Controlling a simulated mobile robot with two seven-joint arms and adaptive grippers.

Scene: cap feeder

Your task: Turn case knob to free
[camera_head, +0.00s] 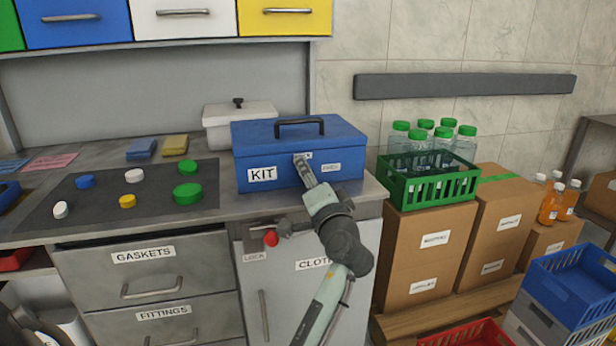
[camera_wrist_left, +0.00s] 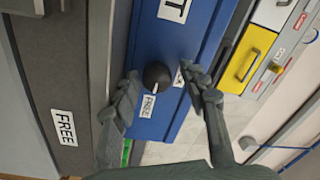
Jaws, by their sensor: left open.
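The blue case (camera_head: 270,150), with a KIT label and a dark top handle, stands on the right end of the steel bench. My left gripper (camera_head: 304,172) reaches its front face from below and hides the knob in the head view. In the left wrist view, the round black knob (camera_wrist_left: 157,75) sits on the case's blue face (camera_wrist_left: 178,38). My left gripper (camera_wrist_left: 160,78) is open there, with one finger on each side of the knob; I cannot tell whether they touch it. A FREE label (camera_wrist_left: 148,106) is beside the knob. Another label is partly hidden by a finger.
A red knob (camera_head: 271,238) with a LOCK label is on the bench front below the case. A white lidded box (camera_head: 238,118) stands behind the case. Coloured caps lie on a dark mat (camera_head: 100,212) at left. A green bottle crate (camera_head: 430,188) stands on cartons at right.

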